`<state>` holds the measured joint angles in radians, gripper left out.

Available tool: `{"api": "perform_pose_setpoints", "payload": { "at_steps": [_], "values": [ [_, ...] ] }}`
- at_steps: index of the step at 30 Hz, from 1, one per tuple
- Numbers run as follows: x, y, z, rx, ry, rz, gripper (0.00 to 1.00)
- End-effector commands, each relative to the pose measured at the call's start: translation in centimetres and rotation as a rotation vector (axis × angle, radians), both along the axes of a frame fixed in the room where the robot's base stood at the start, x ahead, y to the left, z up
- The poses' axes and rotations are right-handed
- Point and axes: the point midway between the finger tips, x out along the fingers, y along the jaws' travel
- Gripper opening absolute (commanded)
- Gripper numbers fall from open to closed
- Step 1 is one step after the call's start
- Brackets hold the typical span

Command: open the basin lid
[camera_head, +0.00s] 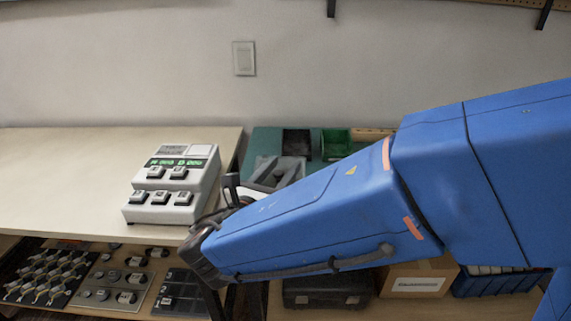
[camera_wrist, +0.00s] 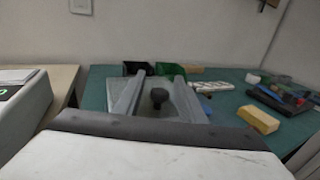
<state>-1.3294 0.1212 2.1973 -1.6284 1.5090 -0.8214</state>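My gripper (camera_wrist: 160,76) shows in the wrist view as two grey fingers standing well apart, with nothing clamped between them. A dark round knob (camera_wrist: 158,96) on a short stem shows in the gap between the fingers. It seems to belong to the basin lid (camera_wrist: 150,84), a pale grey flat surface partly covered by the fingers. Whether the fingers are level with the knob or above it, I cannot tell.
A white button device (camera_head: 172,185) stands on the pale table at left. A black bin (camera_head: 296,142) and a green bin (camera_head: 335,143) stand at the back of the teal bench. A yellow block (camera_wrist: 258,119) and some tools (camera_wrist: 280,95) lie at right. Shelves with parts are below.

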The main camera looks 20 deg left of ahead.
Motion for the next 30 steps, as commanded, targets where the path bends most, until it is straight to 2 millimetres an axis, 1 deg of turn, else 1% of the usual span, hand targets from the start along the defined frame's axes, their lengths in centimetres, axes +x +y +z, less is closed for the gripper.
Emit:
{"api": "perform_pose_setpoints", "payload": {
  "at_steps": [1, 6, 10, 17, 18, 19, 22, 30],
  "values": [
    [0.6, -0.1, 0.0, 0.0, 0.0, -0.002, 0.36],
    [1.8, -0.3, 0.0, 0.0, 0.0, -0.001, 0.36],
    [2.2, -0.3, 0.0, 0.0, 0.0, 0.0, 0.36],
    [2.2, -0.3, 0.0, 0.0, 0.0, 0.0, 0.36],
    [2.2, -0.3, 0.0, 0.0, 0.0, 0.0, 0.32],
    [2.2, -0.3, 0.0, 0.0, 0.0, 0.0, 0.25],
    [2.2, -0.3, 0.0, 0.0, 0.0, 0.0, 0.01],
    [2.2, -0.3, 0.1, -0.001, 0.01, 0.0, 0.0]
  ]
}}
